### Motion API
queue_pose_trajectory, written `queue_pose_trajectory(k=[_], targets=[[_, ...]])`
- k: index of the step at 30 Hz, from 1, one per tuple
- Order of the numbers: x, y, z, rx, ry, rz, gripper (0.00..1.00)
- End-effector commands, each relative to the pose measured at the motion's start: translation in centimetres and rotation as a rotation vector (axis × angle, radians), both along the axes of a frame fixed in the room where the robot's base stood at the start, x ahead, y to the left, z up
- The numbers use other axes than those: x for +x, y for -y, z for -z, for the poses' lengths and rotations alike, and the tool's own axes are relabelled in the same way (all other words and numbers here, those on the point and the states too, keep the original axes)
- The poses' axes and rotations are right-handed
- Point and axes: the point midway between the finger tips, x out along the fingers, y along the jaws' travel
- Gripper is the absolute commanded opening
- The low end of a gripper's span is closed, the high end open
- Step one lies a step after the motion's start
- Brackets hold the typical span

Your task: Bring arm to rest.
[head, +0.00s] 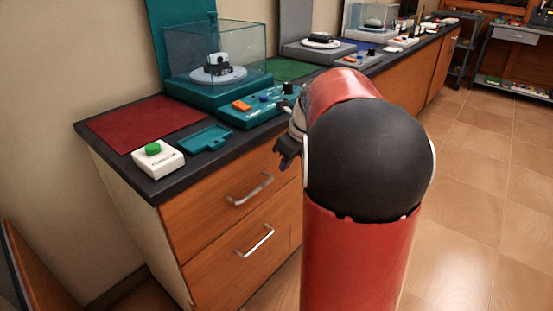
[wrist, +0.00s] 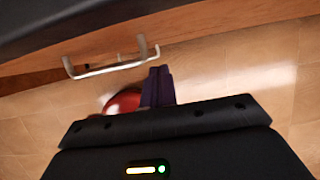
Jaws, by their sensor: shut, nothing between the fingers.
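My red and black arm stands in front of the counter in the head view, folded near the drawers. My gripper (head: 285,152) is mostly hidden behind the arm; its dark tip shows just off the counter's front edge. In the wrist view my gripper (wrist: 159,72) has its fingers together with nothing between them. A metal drawer handle (wrist: 112,63) lies to the left of the fingertips in that view, close by; I cannot tell the exact gap.
The dark counter (head: 160,187) holds a white box with a green button (head: 157,157), a teal tray (head: 206,139), a teal control panel (head: 255,108) and a clear-covered device (head: 217,70). Drawer handles (head: 250,190) stick out below. The tiled floor (head: 480,200) at right is clear.

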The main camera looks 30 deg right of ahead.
Motion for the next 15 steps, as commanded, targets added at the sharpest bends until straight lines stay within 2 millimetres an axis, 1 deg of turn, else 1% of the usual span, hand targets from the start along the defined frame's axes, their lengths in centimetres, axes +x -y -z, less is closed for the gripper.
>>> queue_pose_trajectory(k=[1,6,10,15], targets=[[-0.3,0.1,-1.8,-0.005,0.010,-0.001,0.00],[-1.8,0.6,-5.3,-0.003,0.007,0.000,0.00],[-2.6,0.9,-7.3,-0.004,0.006,-0.001,0.00],[-3.2,1.1,-8.8,-0.001,0.003,0.000,0.00]])
